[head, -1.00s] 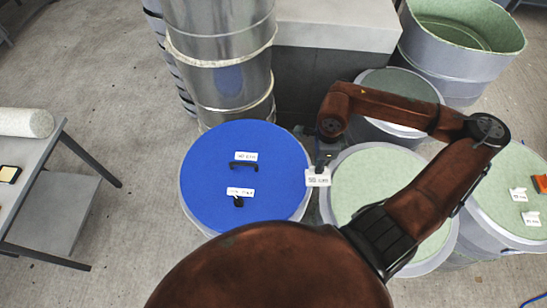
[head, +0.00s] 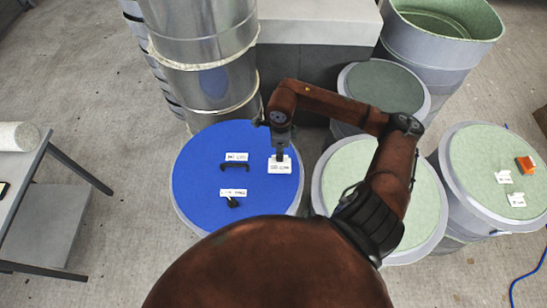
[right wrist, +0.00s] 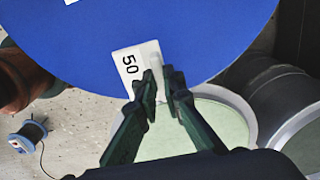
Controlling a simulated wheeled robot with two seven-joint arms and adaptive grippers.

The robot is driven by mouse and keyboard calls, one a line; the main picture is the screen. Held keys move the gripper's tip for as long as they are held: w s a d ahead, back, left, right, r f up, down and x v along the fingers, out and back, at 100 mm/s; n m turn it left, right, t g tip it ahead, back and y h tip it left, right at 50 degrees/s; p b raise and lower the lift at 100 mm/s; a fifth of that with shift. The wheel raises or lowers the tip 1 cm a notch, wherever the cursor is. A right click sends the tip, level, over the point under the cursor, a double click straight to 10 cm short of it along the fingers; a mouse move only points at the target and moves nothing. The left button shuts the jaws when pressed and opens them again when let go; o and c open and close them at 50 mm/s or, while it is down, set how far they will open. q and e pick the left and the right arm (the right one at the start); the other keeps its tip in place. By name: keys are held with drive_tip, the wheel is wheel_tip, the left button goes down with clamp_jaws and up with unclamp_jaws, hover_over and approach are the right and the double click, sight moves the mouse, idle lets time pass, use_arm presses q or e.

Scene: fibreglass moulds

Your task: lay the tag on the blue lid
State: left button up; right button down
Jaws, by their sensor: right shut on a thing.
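The blue lid (head: 198,188) is a round disc on a drum at centre left. My right gripper (head: 280,152) is over the lid's right part and is shut on a white tag (head: 280,166) with dark print. In the right wrist view, the tag (right wrist: 130,68) reads "50", and its raised tab is between the fingertips (right wrist: 162,84). The tag shows against the blue lid (right wrist: 205,40) near its edge. I cannot tell whether it touches the lid. My left gripper is not in view.
The lid bears two other white tags (head: 237,157) (head: 232,193), a black handle (head: 235,167) and a small black piece (head: 233,203). Metal drums (head: 205,60) stand behind it. Pale green-topped drums (head: 345,168) (head: 480,150) stand to the right. A grey table (head: 25,170) is at left.

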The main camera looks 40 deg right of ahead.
sight(273, 159)
drive_tip(key=w+f, duration=0.1)
drive_tip(key=w+a+f, duration=0.1)
drive_tip(key=f, duration=0.1)
drive_tip(key=shift+w, duration=0.25)
wheel_tip(273, 159, down, 3)
drive_tip(key=shift+p, duration=0.8)
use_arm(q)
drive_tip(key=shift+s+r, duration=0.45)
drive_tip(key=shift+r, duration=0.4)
use_arm(e)
drive_tip(key=shift+d+f, duration=0.1)
drive_tip(key=shift+f, duration=0.05)
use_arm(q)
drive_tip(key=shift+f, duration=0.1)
use_arm(e)
drive_tip(key=shift+f, duration=0.1)
drive_tip(key=c, duration=2.5)
unclamp_jaws()
drive_tip(key=shift+f, duration=0.1)
drive_tip(key=o, duration=0.4)
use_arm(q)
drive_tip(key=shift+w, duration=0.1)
